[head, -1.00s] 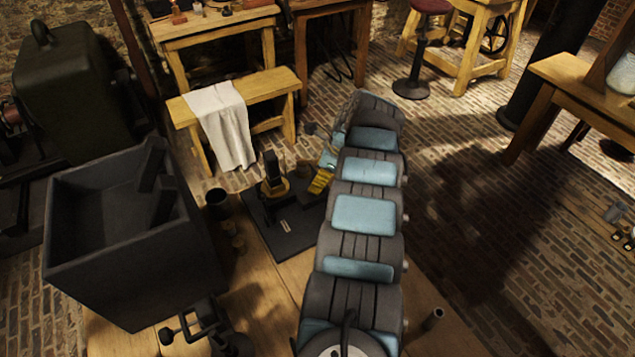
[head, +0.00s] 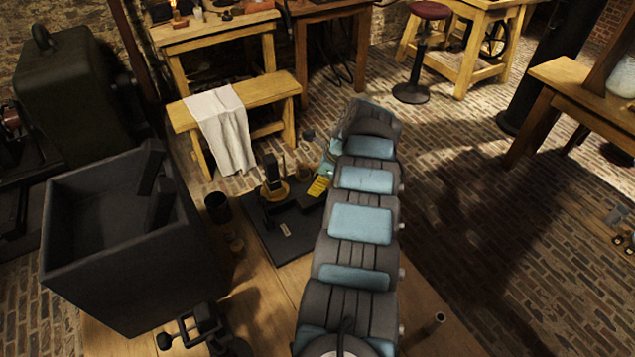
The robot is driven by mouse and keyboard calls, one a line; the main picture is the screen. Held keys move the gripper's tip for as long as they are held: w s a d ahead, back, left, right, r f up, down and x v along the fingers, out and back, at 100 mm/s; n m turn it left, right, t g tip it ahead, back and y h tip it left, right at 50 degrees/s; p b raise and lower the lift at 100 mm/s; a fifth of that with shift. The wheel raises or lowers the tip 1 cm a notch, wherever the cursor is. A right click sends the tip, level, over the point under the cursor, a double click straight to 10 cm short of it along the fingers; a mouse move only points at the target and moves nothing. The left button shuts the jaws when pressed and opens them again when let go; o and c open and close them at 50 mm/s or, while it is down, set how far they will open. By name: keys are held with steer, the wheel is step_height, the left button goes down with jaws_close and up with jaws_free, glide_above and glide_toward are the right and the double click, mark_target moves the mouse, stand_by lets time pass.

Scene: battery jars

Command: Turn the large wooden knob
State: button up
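My arm reaches forward over the wooden table, and its far end bends down at the back. My gripper is mostly hidden behind the last arm links; I cannot make out its fingers or whether they are open. A black base board (head: 283,236) lies on the table left of the arm's end. It carries a dark upright part on a round yellowish foot (head: 275,191). A yellow ribbed piece (head: 318,187) shows beside the arm at the board's right side. I cannot pick out the large wooden knob; it may be hidden by my arm.
A big dark open box (head: 125,225) stands at the left, with a dark clamp-like device (head: 200,327) in front of it. A dark cup (head: 217,205) stands left of the board. A bench with a white cloth (head: 222,130) is behind.

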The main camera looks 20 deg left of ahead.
steer(key=shift+s+m+t+p, duration=0.2)
steer(key=shift+m+p, duration=0.7)
steer(key=shift+p, duration=2.3)
steer(key=m+p, duration=0.1)
steer(key=p, duration=0.1)
steer(key=shift+w+r+t+p, duration=0.1)
steer(key=shift+w+t+p, duration=0.05)
steer(key=shift+t+p, duration=0.2)
steer(key=shift+m+t+p, duration=0.25)
steer(key=shift+m+p, duration=0.25)
steer(key=shift+p, duration=0.05)
steer(key=m+t+p, duration=0.1)
steer(key=m+p, duration=0.1)
steer(key=m+h+p, duration=0.1)
steer(key=m+p, duration=0.1)
steer(key=m, duration=0.1)
steer(key=shift+m+t, duration=0.3)
steer(key=shift+t, duration=0.1)
steer(key=shift+m+t+h+p, duration=0.4)
steer(key=shift+m+p, duration=1)
steer(key=shift+m, duration=0.1)
steer(key=shift+f, duration=0.2)
steer(key=o, duration=1.2)
